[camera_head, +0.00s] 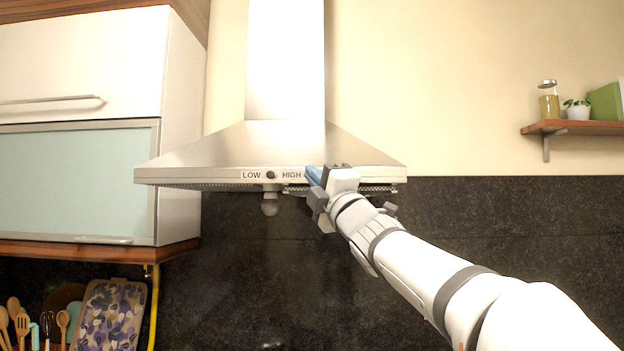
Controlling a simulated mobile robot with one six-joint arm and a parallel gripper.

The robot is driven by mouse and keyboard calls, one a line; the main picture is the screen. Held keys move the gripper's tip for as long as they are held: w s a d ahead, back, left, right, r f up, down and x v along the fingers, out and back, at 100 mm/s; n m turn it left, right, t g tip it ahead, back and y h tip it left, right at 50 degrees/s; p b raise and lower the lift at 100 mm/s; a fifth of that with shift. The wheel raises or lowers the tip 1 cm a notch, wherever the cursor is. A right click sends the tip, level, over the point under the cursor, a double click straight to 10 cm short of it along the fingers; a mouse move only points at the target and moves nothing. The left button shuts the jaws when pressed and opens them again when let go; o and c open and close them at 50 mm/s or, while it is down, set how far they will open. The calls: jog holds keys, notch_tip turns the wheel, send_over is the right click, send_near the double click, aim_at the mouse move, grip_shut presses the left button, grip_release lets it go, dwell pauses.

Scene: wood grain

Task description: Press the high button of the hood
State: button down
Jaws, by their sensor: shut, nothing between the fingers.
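The metal range hood (220,155) hangs on the wall in the middle of the head view. Its front strip carries a LOW label, a dark round button (271,175) just right of LOW, and a HIGH label (291,175). My gripper (312,176) is at the front strip, just right of the HIGH label. It is shut and empty. I cannot tell whether the fingertips touch the hood.
A white cabinet (80,65) with a glass door stands left of the hood. A wooden shelf (575,127) with a jar and small plant is at the right. Utensils and a patterned board (110,315) are at lower left. A bulb (269,205) hangs below the hood.

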jog(key=s+b, duration=0.3)
jog(key=s, duration=0.3)
dwell(0.5)
jog(key=shift+a, duration=0.1)
